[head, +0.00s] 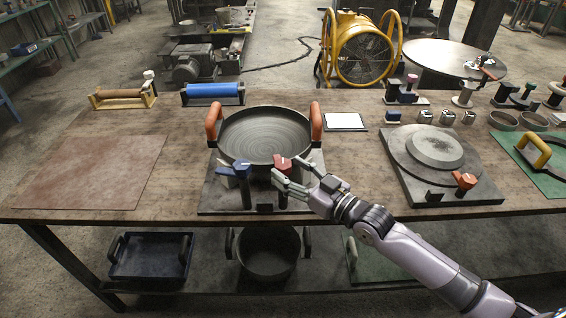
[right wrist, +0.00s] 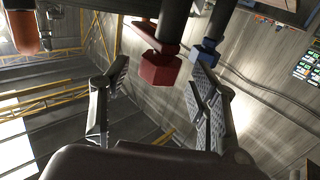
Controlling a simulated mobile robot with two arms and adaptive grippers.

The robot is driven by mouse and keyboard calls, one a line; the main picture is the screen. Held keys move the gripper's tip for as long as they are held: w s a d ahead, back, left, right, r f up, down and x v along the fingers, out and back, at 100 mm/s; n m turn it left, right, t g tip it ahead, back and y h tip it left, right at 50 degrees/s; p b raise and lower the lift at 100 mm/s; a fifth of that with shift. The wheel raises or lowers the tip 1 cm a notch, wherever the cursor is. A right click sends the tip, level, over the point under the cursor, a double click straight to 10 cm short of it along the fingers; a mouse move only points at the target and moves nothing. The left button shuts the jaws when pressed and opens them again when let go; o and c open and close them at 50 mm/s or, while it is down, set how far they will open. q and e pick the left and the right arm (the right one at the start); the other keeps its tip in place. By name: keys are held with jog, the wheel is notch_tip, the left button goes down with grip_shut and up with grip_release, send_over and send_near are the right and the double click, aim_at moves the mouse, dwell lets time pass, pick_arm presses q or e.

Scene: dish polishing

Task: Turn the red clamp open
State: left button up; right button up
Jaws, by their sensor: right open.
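The red clamp (head: 281,164) stands at the front of the dark fixture that bears the round pan (head: 265,135). In the right wrist view the red clamp's knob (right wrist: 160,70) shows between and beyond the two finger pads. My right gripper (head: 285,176) is open at the red clamp, coming from the front right. Its fingers (right wrist: 155,98) are spread on either side of the knob; I cannot tell whether they touch it. My left gripper is not in view.
A blue clamp (head: 241,168) stands just left of the red one, and in the right wrist view (right wrist: 206,52) it lies close beyond one finger. Another fixture with a red-orange clamp (head: 465,180) stands to the right. The reddish mat (head: 95,172) at left is bare.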

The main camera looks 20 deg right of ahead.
aim_at(282, 163)
jog(key=shift+x, duration=1.5)
grip_shut()
